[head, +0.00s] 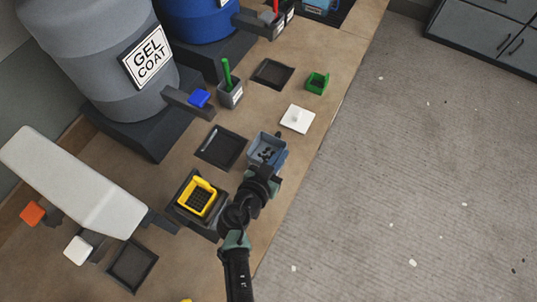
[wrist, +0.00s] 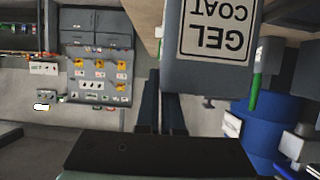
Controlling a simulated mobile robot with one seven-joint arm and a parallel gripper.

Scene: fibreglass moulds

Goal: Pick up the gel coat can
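The gel coat can is a small blue-grey open square tub (head: 280,157) near the bench's front edge in the head view, with dark shapes inside it. In the wrist view, which is upside down, the can (wrist: 180,76) is large and close, its GEL COAT label towards the camera. My gripper (head: 266,166) is at the can's near side. In the wrist view my gripper's two dark fingers (wrist: 161,98) stand close together at the can's side wall, one outside, the other partly hidden by the can. Whether the can's base touches the bench is hidden.
A yellow tub (head: 199,185) stands left of my gripper. A dark empty tray (head: 213,158) lies left of the can, a white lid-like square (head: 298,119) and green tub (head: 318,80) beyond. The large grey GEL COAT drum (head: 100,80) stands behind. Open floor lies right.

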